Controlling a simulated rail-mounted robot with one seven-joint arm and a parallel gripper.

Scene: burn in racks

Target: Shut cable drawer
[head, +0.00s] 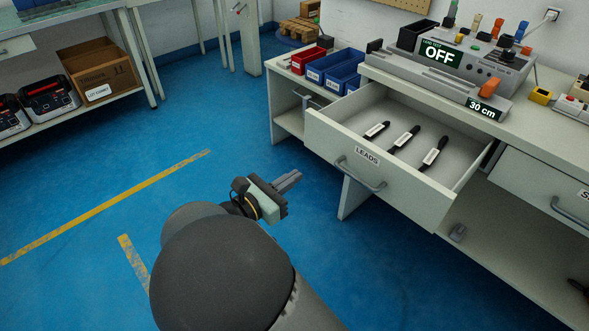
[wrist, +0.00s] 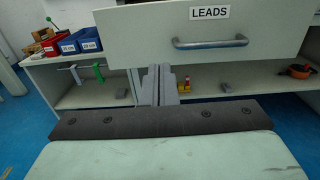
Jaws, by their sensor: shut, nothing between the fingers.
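The cable drawer (head: 335,146), labelled LEADS, is pulled well out of the bench in the head view. Several dark leads with white tags lie inside it. Its grey bar handle (head: 360,177) is on the front panel. The wrist view also shows the drawer front (wrist: 140,30) and the handle (wrist: 210,42), up and right of my fingers. My gripper (head: 290,181) is shut and empty, in front of the drawer and apart from it in the head view. In the wrist view my gripper (wrist: 159,82) points toward the space beneath the drawer front.
A closed drawer (head: 540,190) is at the right. The blue floor around my gripper is clear.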

